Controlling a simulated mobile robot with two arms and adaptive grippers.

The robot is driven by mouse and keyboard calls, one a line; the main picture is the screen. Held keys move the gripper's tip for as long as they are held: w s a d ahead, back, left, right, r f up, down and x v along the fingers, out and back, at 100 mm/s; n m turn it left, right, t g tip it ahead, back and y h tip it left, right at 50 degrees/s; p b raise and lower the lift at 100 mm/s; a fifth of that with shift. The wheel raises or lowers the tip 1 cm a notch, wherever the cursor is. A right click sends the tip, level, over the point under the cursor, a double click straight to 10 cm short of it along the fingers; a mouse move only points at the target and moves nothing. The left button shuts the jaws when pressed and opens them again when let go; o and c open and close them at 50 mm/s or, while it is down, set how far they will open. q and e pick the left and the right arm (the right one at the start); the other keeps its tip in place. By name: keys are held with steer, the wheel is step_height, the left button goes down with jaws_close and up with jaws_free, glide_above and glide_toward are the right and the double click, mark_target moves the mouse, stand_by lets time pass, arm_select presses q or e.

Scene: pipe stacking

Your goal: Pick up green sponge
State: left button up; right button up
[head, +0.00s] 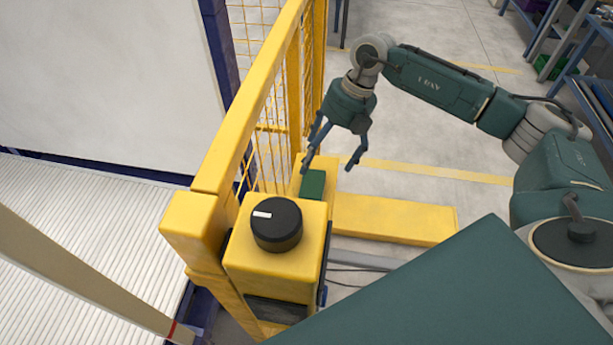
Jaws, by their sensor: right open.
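The green sponge (313,184) is a small dark green block. It lies on top of a yellow post or box behind the black knob. My right gripper (331,163) is open above and just beyond the sponge, with its fingers pointing down. The fingers look apart from the sponge, and nothing shows between them. The sponge's lower near edge is partly hidden by the yellow box with the knob. My left gripper is not in view.
A yellow box with a black knob (276,224) stands nearest. A yellow fence (252,95) runs along the left of the sponge. A low yellow beam (392,218) extends right. Open grey floor (440,150) lies beyond. A white panel (110,75) stands left of the fence.

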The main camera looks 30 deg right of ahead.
mark_target(310, 182)
steer(key=f, duration=0.1)
steer(key=a+f, duration=0.1)
steer(key=f+p, duration=0.1)
steer(key=shift+s+a+f, duration=0.2)
steer(key=shift+s+a, duration=0.05)
steer(key=shift+s, duration=0.1)
steer(key=p+x, duration=0.1)
steer(key=x, duration=0.1)
steer(key=w+p+x, duration=0.1)
steer(key=x, duration=0.1)
steer(key=shift+f, duration=0.6)
steer(key=shift+c, duration=0.6)
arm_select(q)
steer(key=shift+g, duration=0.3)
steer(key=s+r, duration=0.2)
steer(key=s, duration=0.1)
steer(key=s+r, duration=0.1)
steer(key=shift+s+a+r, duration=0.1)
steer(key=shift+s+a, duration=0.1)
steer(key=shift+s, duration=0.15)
arm_select(e)
steer(key=c, duration=1.1)
